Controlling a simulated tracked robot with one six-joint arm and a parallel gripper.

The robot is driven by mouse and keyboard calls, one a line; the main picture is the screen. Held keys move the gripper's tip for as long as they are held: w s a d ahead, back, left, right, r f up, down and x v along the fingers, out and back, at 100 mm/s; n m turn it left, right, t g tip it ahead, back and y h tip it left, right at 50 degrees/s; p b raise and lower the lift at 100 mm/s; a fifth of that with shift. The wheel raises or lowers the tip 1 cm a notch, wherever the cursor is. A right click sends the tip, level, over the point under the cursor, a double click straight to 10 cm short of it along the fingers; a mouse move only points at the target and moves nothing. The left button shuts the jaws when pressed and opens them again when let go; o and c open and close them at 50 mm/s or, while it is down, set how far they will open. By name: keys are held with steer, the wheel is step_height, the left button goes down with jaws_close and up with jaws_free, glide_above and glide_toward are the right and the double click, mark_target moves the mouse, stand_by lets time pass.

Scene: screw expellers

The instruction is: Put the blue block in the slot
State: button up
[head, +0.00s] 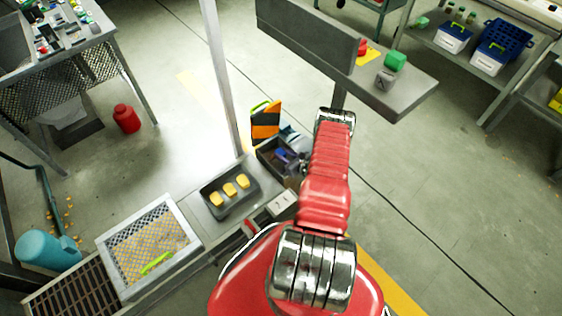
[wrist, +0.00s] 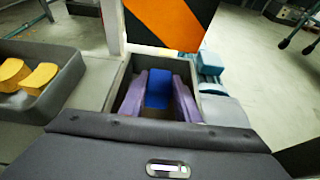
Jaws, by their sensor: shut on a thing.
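The blue block (wrist: 158,88) is between the two purple fingers of my gripper (wrist: 158,96) in the wrist view. My gripper is shut on it. Block and fingers appear within the outline of an open dark-walled box (wrist: 196,78), which looks like the slot. Whether the block touches the bottom is hidden. In the head view the same dark box (head: 263,158) stands just left of my red arm, and a purple-blue patch of my gripper (head: 286,157) shows at it, partly hidden.
A dark tray (head: 215,212) with yellow blocks (head: 230,189) stands left of the box. An orange-and-black striped panel (head: 265,122) rises behind it. A pale post (head: 222,80) stands close by. A grey shelf (head: 415,85) holding a green block (head: 395,60) is at the upper right.

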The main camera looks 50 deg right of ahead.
steer(key=shift+f, duration=2.1)
steer(key=shift+f, duration=0.1)
steer(key=o, duration=1.1)
steer(key=shift+c, duration=0.2)
steer(key=v, duration=1.2)
